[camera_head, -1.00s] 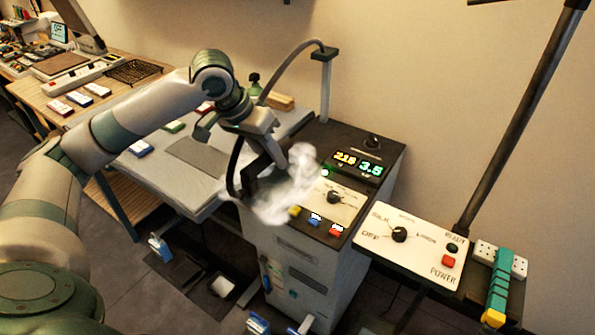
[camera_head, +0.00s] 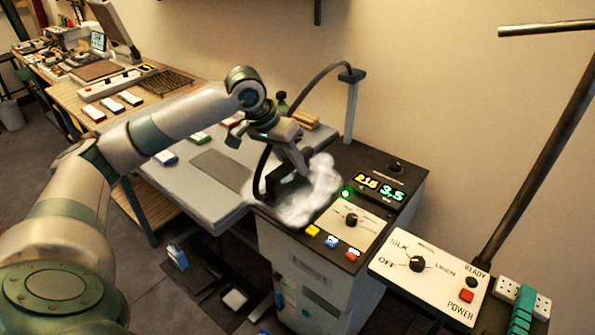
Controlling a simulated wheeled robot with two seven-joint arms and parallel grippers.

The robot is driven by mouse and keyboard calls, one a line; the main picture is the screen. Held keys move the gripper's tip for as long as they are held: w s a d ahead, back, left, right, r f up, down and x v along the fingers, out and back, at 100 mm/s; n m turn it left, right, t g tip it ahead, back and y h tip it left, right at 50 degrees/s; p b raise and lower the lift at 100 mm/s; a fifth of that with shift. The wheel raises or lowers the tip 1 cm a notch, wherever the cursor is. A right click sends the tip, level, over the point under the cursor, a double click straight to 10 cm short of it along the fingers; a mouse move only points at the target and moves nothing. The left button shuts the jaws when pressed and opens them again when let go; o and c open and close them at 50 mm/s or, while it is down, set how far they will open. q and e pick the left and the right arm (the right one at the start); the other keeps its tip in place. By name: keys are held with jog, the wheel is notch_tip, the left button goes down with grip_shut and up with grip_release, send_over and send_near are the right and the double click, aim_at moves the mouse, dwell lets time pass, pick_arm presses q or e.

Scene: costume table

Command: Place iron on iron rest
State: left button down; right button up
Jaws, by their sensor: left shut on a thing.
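My left gripper (camera_head: 296,160) is shut on the iron (camera_head: 274,184), whose dark handle shows below the wrist. A cloud of white steam hides most of the iron's lower body and sole. The iron is over or at the left part of the dark-topped steam station (camera_head: 385,232), beside the ironing table's edge. I cannot tell whether it touches a surface there. A flat grey pad (camera_head: 220,171) lies on the ironing table (camera_head: 200,204), left of the iron; I cannot tell whether this is the iron rest. My right gripper is out of view.
The station has lit displays (camera_head: 379,188), a knob and coloured buttons. A post (camera_head: 352,110) carries a hose behind it. A white control panel (camera_head: 430,268) stands at right by a slanted dark pole (camera_head: 540,155). Small coloured blocks lie on the tables at left.

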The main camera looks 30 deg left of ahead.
pick_arm(q)
jog(key=w+a+f+p, duration=0.2)
jog(key=w+a+f, duration=0.1)
jog(key=w, duration=0.4)
jog(key=shift+a+f, duration=0.35)
jog(key=shift+f, duration=0.35)
jog(key=shift+f+p, duration=0.7)
jog(key=shift+f, duration=1.3)
jog(key=shift+f, duration=0.1)
jog(key=c, duration=1.5)
grip_release()
jog(key=shift+s+f, duration=0.1)
jog(key=shift+f, duration=0.05)
jog(key=shift+o, duration=0.2)
